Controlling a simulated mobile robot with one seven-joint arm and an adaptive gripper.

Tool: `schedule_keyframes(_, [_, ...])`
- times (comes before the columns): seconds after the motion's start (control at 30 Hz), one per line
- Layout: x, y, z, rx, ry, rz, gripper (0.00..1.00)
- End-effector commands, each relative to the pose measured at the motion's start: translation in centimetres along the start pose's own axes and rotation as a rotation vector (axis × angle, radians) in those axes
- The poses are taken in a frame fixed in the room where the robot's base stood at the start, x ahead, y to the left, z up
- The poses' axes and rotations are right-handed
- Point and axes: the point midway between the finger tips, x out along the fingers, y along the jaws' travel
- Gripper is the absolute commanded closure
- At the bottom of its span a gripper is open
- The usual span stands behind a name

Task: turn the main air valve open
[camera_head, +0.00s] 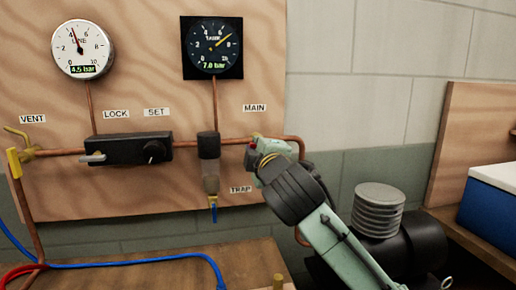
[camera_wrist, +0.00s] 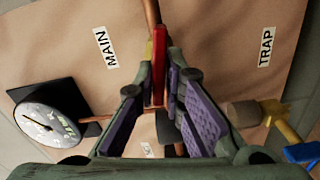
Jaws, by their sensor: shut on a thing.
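The main air valve's red handle (camera_wrist: 159,62) stands between my gripper's purple-padded fingers in the wrist view. My gripper (camera_wrist: 158,100) is shut on this handle. In that view the handle looks roughly in line with the copper pipe behind it; its exact angle is hard to tell. In the head view my gripper (camera_head: 254,150) is at the pipe below the MAIN label (camera_head: 255,108). The MAIN label also shows in the wrist view (camera_wrist: 106,48).
A line gauge (camera_head: 82,50) reads 4.5 bar; a dark square gauge (camera_head: 212,48) reads 7.0 bar. The lock-and-set regulator (camera_head: 128,149) and filter trap (camera_head: 210,172) are left of my gripper. A ribbed compressor (camera_head: 379,207) and blue cooler (camera_head: 490,205) stand right.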

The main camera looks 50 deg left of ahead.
Motion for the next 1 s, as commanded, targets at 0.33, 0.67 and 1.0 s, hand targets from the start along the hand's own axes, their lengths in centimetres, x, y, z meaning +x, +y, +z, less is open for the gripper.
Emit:
schedule_keyframes(0.33, [-0.04, 0.08, 0.09, -0.172, -0.002, 0.008, 1.00])
schedule_keyframes(0.67, [-0.05, 0.09, 0.08, -0.214, -0.002, 0.008, 1.00])
schedule_keyframes(1.0, [-0.06, 0.11, 0.06, -0.213, -0.001, 0.009, 0.87])
